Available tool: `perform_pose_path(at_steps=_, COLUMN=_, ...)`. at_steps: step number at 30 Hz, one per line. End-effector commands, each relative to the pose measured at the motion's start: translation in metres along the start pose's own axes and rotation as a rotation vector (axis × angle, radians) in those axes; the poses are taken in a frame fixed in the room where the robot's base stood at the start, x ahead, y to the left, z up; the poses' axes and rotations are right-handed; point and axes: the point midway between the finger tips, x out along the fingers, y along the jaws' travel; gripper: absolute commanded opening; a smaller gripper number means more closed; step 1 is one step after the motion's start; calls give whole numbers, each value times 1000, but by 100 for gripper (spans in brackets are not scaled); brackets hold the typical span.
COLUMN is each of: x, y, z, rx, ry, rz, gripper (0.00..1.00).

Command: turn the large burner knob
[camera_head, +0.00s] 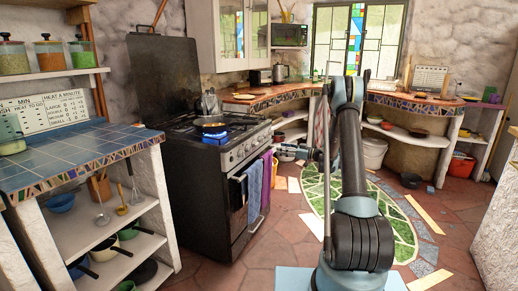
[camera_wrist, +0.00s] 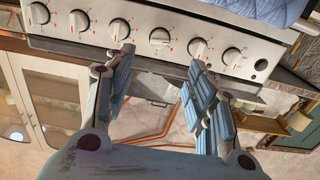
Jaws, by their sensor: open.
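The black stove (camera_head: 215,180) stands left of centre in the head view, with a row of knobs along its front panel. In the wrist view the pale control panel (camera_wrist: 90,45) crosses the top with several white-and-black knobs. I cannot tell which is the large burner knob. One knob (camera_wrist: 159,38) lies in line with the gap between my fingers. My gripper (camera_wrist: 162,57) is open and empty, its fingertips close to the panel on either side of this knob; contact cannot be told.
Towels (camera_head: 254,188) hang on the oven front. A tiled counter (camera_head: 75,155) with shelves stands left of the stove. The floor in front has a green round mosaic (camera_head: 402,228) and open room.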

Motion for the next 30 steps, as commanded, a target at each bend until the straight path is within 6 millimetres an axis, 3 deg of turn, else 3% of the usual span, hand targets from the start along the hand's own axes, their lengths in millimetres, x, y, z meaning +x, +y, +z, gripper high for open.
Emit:
perform_pose_path(at_steps=21, x=125, y=-1, z=0, rx=1, ry=-1, rz=-2, gripper=50)
perform_pose_path(at_steps=30, x=152, y=0, z=0, rx=1, ry=-1, rz=0, gripper=50)
